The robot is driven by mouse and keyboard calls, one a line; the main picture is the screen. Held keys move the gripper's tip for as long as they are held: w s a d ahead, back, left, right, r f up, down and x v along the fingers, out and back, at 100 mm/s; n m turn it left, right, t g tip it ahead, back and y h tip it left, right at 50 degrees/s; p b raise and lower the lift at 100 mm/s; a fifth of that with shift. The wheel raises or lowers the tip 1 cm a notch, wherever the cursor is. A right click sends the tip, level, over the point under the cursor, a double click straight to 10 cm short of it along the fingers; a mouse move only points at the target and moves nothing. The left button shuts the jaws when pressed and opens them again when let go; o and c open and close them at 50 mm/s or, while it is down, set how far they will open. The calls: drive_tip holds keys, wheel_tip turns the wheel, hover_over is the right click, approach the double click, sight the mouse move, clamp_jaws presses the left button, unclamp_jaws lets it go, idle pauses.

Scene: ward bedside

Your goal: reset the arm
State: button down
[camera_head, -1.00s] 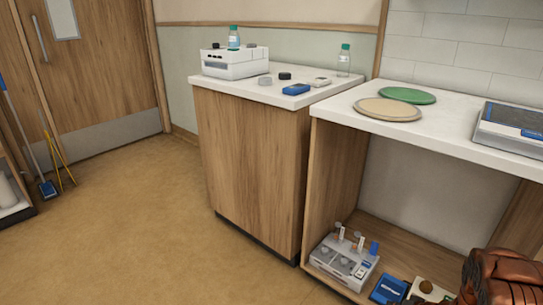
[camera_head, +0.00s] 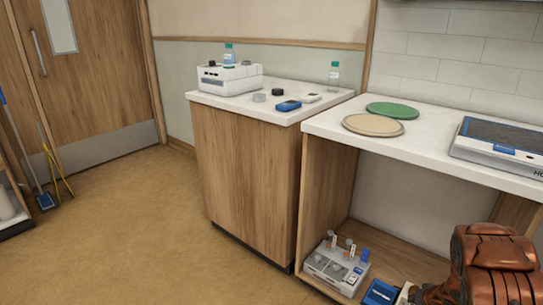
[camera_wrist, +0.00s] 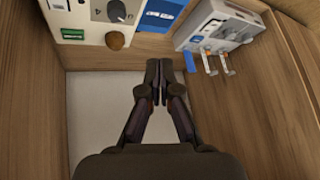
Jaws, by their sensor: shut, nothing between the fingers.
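My gripper (camera_wrist: 159,78) is shut and empty in the wrist view, its two fingertips together. It points into the wooden compartment under the white counter (camera_head: 410,138). Beyond the fingertips are a white device with a dark knob (camera_wrist: 90,14) and a grey-white device with small orange-tipped levers (camera_wrist: 222,32). The fingers look apart from both. In the head view my brown arm covers the lower right corner and the gripper is out of sight.
The grey-white device (camera_head: 334,268) and a blue box (camera_head: 380,292) sit on the low shelf. Plates, green (camera_head: 392,110) and tan (camera_head: 373,125), and a scale (camera_head: 498,142) are on the counter. A white machine (camera_head: 230,79) stands on the wooden cabinet (camera_head: 245,175).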

drive_tip(key=s+d+r+g+h+p, duration=0.1)
drive_tip(key=d+r+h+p, duration=0.15)
drive_tip(key=r, duration=0.95)
drive_tip(key=s+d+r+g+h+p, duration=0.15)
drive_tip(key=r+p, duration=0.25)
drive_tip(key=r, duration=0.7)
drive_tip(key=s+a+r+g+h+p, duration=0.1)
drive_tip(key=s+a+r+p, duration=0.2)
drive_tip(key=r, duration=0.5)
drive_tip(key=s+a+r+h+p, duration=0.1)
drive_tip(key=s+a+r+p, duration=0.2)
drive_tip(key=r, duration=0.4)
drive_tip(key=s+a+r+n+g+y+p, duration=0.1)
drive_tip(key=s+a+r+g+y+p, duration=0.1)
drive_tip(key=s+a+r+p, duration=0.4)
drive_tip(key=s+a+r+n+g+y+p, duration=0.2)
drive_tip(key=s+a+r+p, duration=0.5)
drive_tip(key=s+a+r, duration=0.9)
drive_tip(key=s+a+g+y, duration=0.1)
drive_tip(key=s+a+y, duration=0.1)
drive_tip(key=s+a, duration=0.5)
drive_tip(key=shift+s+a+r, duration=0.3)
drive_tip(key=shift+s+a, duration=0.05)
drive_tip(key=shift+a, duration=0.05)
